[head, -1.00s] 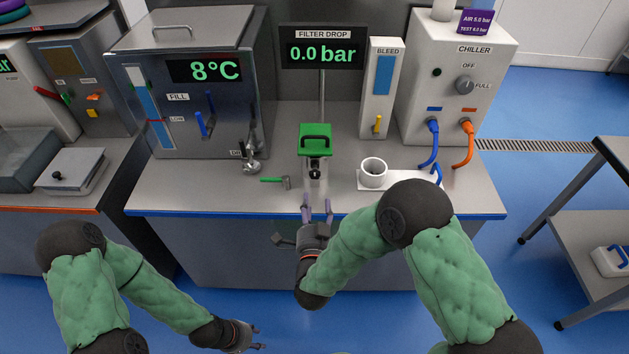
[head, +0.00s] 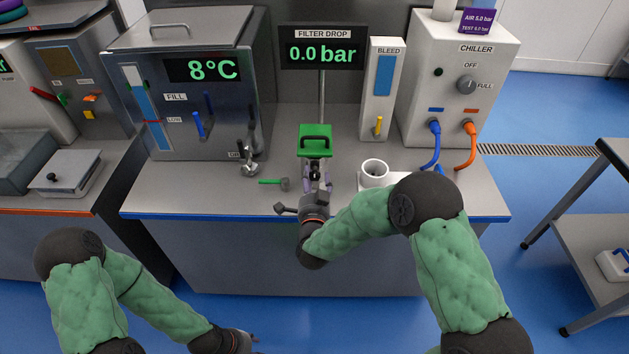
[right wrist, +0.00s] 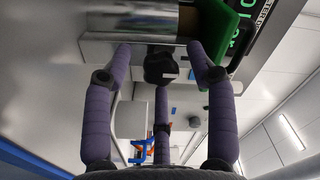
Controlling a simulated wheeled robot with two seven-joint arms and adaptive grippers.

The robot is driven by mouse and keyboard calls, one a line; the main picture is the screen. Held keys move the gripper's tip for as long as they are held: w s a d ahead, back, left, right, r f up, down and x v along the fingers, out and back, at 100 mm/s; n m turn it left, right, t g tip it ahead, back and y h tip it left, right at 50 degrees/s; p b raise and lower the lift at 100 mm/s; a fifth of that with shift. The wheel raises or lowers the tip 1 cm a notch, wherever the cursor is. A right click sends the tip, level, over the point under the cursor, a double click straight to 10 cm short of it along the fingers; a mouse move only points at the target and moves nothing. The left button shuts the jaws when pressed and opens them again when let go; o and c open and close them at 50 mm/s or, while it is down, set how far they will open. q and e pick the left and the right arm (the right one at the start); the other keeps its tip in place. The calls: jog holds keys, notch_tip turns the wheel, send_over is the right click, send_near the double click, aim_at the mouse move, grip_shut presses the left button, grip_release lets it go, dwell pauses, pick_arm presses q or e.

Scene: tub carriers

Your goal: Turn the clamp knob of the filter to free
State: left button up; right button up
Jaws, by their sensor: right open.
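The filter is a steel housing with a green lid and handle (head: 315,140) on the bench. Its black clamp knob (right wrist: 160,67) shows at the housing's front in the right wrist view; a small white mark is on its edge. My right gripper (head: 316,184) is open in front of the filter and hides much of its lower front. In the right wrist view, the purple fingers of the right gripper (right wrist: 159,58) stand on both sides of the knob with gaps, not closed on it. My left gripper (head: 238,342) is low at the bottom edge, its fingers barely visible.
A green-handled tool (head: 273,183) lies left of the filter. A white cup (head: 374,172) stands on a white plate to the right. The bleed unit (head: 381,90) and chiller (head: 456,90) stand behind on the right, the steel tank (head: 190,100) on the left.

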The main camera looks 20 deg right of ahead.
jog(key=c, duration=1.1)
jog(key=shift+c, duration=0.2)
jog(key=shift+n, duration=0.3)
jog(key=n, duration=0.5)
jog(key=shift+p, duration=0.35)
jog(key=n+p, duration=0.1)
jog(key=n, duration=0.4)
jog(key=shift+n, duration=0.4)
jog(key=n+p, duration=0.2)
jog(key=n, duration=0.4)
jog(key=n+p, duration=0.1)
jog(key=n, duration=0.4)
jog(key=shift+n, duration=0.4)
jog(key=shift+f+p, duration=0.1)
jog(key=shift+p, duration=0.2)
